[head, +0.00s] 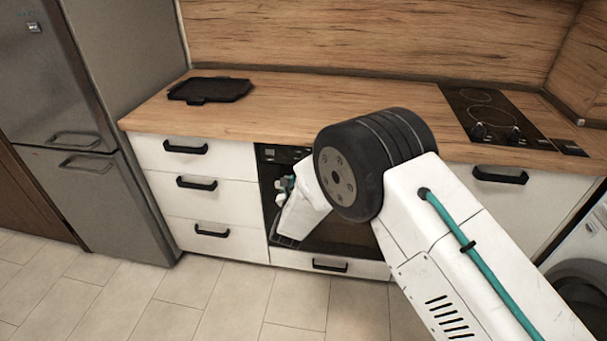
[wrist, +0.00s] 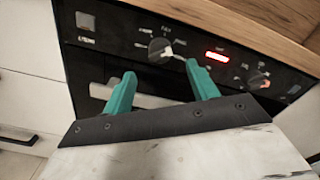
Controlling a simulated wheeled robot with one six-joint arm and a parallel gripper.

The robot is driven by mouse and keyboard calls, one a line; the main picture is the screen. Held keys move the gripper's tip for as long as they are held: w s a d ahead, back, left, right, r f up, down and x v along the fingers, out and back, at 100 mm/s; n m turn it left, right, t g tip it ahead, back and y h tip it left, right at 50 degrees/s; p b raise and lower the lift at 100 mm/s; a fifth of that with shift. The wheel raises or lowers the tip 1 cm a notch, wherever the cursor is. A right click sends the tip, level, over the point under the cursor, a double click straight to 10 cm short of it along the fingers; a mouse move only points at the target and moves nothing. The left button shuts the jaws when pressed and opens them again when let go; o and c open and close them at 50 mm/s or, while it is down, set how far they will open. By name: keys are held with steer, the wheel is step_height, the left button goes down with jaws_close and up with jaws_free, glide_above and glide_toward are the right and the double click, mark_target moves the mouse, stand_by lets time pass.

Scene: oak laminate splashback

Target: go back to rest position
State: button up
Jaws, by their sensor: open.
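My gripper (wrist: 160,88) is open in the wrist view, with its two teal fingers apart and pointing at the oven's control panel (wrist: 225,50). A round knob (wrist: 160,50) shows just beyond and between the fingertips, and nothing is held. Whether a fingertip touches the panel I cannot tell. In the head view my white arm reaches in from the lower right. Its dark joint hides much of the oven (head: 350,236), and the gripper end is mostly hidden beside the oven front.
A black tray (head: 209,89) lies on the wooden countertop (head: 290,105) at the left. A black hob (head: 492,112) is at the right. White drawers (head: 205,205) with black handles stand left of the oven, then a grey fridge (head: 95,130). The tiled floor (head: 180,300) in front is clear.

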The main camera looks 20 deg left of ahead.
stand_by(0.5)
steer(key=s+a+f+n+g+y, duration=0.1)
steer(key=s+f+n+g, duration=0.45)
steer(key=f+n, duration=0.4)
step_height(320, 180, up, 2)
steer(key=s+d+n+g, duration=0.2)
steer(key=d+n+g, duration=0.1)
steer(key=n+g, duration=0.15)
steer(key=s+d+r+n+g+h, duration=0.1)
steer(key=s+d+r+n+g, duration=0.3)
steer(key=d+r, duration=0.5)
steer(key=s+d+r+n+g+h, duration=0.15)
steer(key=s+d+r+n, duration=0.4)
steer(key=d, duration=0.55)
steer(key=s+d+r+n+g+h, duration=0.15)
steer(key=s+d+r+n, duration=0.25)
steer(key=d+r, duration=0.5)
steer(key=s+d+r, duration=0.4)
steer(key=s+d, duration=0.2)
steer(key=d, duration=0.2)
steer(key=s+d+r+h, duration=0.1)
steer(key=s+d+r, duration=0.3)
steer(key=s+d, duration=0.2)
steer(key=s+d+r+t, duration=0.1)
steer(key=s+d+r, duration=0.4)
steer(key=d, duration=0.6)
steer(key=shift+s, duration=0.7)
